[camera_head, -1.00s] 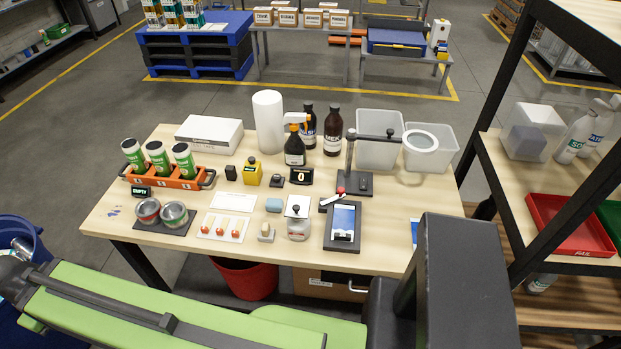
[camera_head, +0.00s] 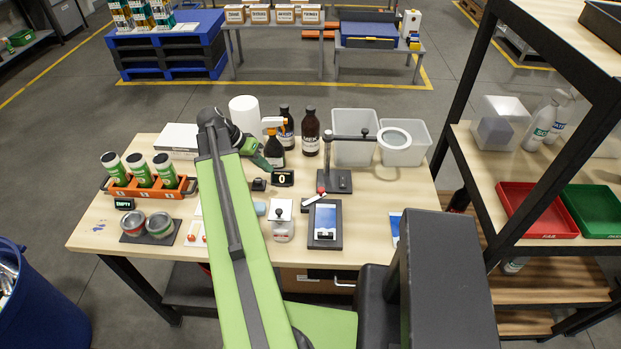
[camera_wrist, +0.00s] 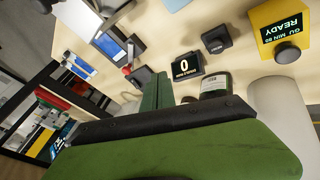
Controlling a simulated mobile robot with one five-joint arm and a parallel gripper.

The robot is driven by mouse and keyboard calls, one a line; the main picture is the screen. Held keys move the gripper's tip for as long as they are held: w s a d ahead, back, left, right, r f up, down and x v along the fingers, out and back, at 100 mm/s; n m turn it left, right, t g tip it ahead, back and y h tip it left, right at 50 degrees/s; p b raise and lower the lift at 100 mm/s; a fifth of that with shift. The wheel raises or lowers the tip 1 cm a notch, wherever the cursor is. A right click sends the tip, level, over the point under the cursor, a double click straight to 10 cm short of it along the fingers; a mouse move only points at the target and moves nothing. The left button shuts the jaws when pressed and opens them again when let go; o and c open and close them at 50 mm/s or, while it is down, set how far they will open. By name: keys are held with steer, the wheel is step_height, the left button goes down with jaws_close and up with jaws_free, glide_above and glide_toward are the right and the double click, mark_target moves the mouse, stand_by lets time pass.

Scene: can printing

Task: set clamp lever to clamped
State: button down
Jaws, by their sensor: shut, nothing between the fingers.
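A fixture plate (camera_head: 325,240) with a blue and white print screen sits at the right of the table. The clamp lever (camera_head: 313,197) is a short pale bar with a red knob at its upper end, beside the plate's top left edge. In the wrist view its red knob (camera_wrist: 127,70) shows left of centre. My gripper (camera_head: 266,163) is shut and empty above the back middle of the table, left of the lever and apart from it. Its green fingers (camera_wrist: 158,92) show in the wrist view.
The counter showing 0 (camera_head: 283,178) and spray bottle (camera_head: 275,150) are close to my gripper. A post with a ring lamp (camera_head: 394,137) stands behind the fixture. A can rack (camera_head: 148,188) is at the left. Shelves (camera_head: 538,210) flank the right.

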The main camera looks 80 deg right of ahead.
steer(key=s+d+m, duration=0.2)
steer(key=s, duration=0.4)
steer(key=shift+g, duration=0.3)
steer(key=b+x, duration=0.9)
steer(key=shift+a+f, duration=0.15)
steer(key=shift+f, duration=0.25)
steer(key=shift+s+a+r, duration=0.1)
steer(key=shift+s+a, duration=0.15)
steer(key=shift+s, duration=0.35)
steer(key=shift+s+a+r, duration=0.1)
steer(key=shift+s+a, duration=0.1)
steer(key=shift+s, duration=0.4)
steer(key=shift+s+a+f, duration=0.1)
steer(key=shift+s+a, duration=0.1)
steer(key=shift+s, duration=0.4)
